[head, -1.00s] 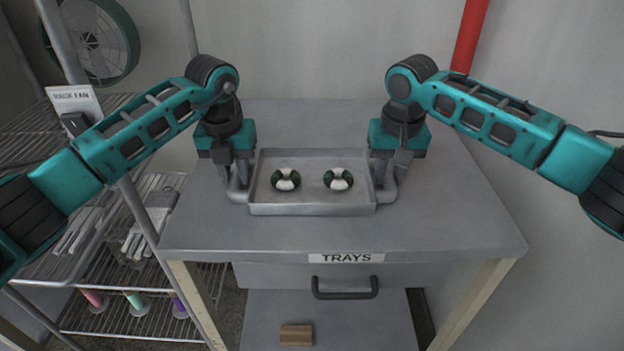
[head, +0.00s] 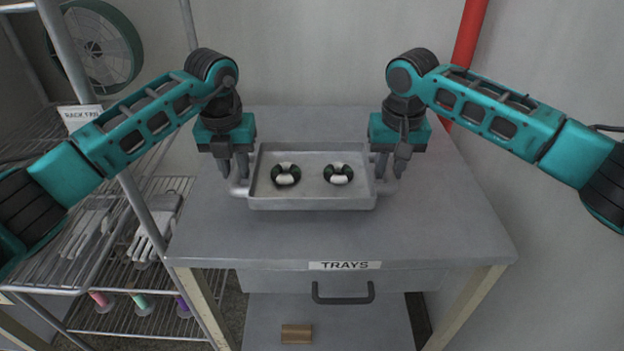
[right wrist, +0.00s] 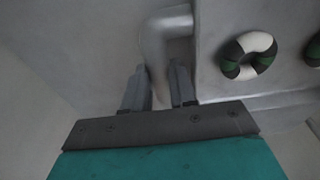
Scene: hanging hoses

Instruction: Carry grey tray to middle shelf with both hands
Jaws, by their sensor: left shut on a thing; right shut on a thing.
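The grey tray (head: 312,202) is held level over the grey table in the head view, with two green-and-white rings (head: 286,174) and (head: 338,173) lying in it. My left gripper (head: 236,178) is shut on the tray's left handle. My right gripper (head: 391,175) is shut on the tray's right handle, and the right wrist view shows its fingers on either side of that handle (right wrist: 155,45). The middle shelf (head: 80,235) of the wire rack is at the left, with white gloves (head: 152,228) on it.
The table (head: 430,235) has a drawer labelled TRAYS (head: 345,265). A rack post (head: 150,225) stands between table and shelf. Coloured spools (head: 140,302) are on the lower shelf, a fan (head: 100,45) behind, and a red pipe (head: 468,35) at the back right.

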